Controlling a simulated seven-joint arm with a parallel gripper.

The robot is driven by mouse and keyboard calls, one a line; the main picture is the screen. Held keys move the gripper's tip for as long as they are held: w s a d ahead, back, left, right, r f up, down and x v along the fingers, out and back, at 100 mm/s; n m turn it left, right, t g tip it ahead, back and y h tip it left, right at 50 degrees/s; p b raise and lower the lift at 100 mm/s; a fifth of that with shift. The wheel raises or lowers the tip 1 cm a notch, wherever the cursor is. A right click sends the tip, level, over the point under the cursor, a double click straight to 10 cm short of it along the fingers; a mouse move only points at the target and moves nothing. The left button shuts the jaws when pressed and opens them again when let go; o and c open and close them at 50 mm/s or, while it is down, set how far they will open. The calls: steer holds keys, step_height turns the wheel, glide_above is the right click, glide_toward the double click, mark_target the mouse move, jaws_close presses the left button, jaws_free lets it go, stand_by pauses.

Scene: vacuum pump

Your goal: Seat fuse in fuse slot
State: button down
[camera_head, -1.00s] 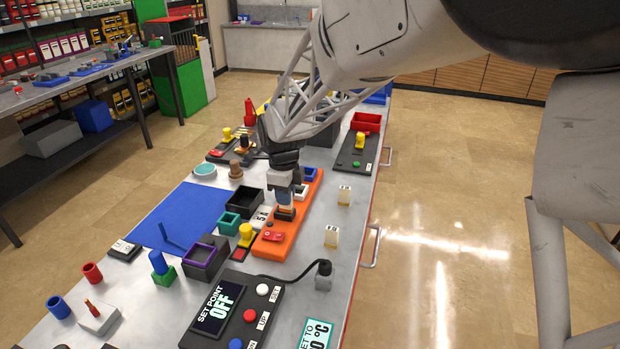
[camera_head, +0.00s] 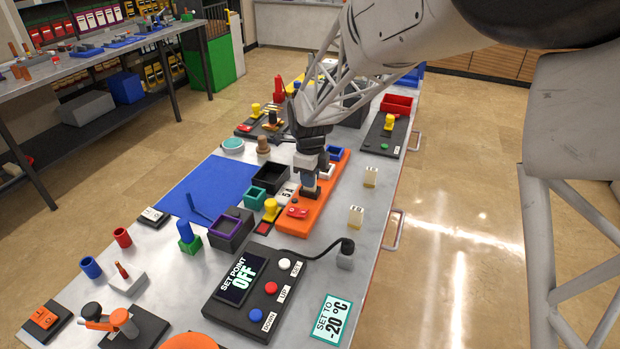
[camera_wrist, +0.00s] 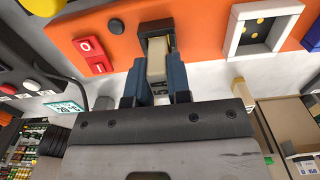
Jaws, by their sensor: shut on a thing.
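My gripper (camera_wrist: 160,75) is shut on a beige fuse (camera_wrist: 157,66), held between its two blue fingers in the wrist view. The far end of the fuse meets a dark-edged fuse slot (camera_wrist: 155,28) on the orange panel (camera_wrist: 205,20). I cannot tell how deep the fuse sits in it. In the head view my gripper (camera_head: 308,180) is over the middle of the orange panel (camera_head: 297,226), and it hides the held fuse and most of the slot. Two other beige fuse-like blocks, one nearer (camera_head: 355,217) and one farther (camera_head: 370,177), stand on the table to the right.
A red rocker switch (camera_wrist: 94,55) and a white-framed socket (camera_wrist: 235,35) flank the slot on the panel. A 5A label (camera_head: 287,191), a black bin (camera_head: 270,178) and a yellow button (camera_head: 270,207) lie left of it. A cable runs below to a plug (camera_head: 345,252).

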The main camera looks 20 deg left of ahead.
steer(key=shift+f, duration=0.25)
steer(key=shift+f, duration=0.1)
steer(key=c, duration=1.1)
jaws_free()
steer(key=shift+o, duration=0.2)
step_height(320, 180, up, 12)
stand_by(0.3)
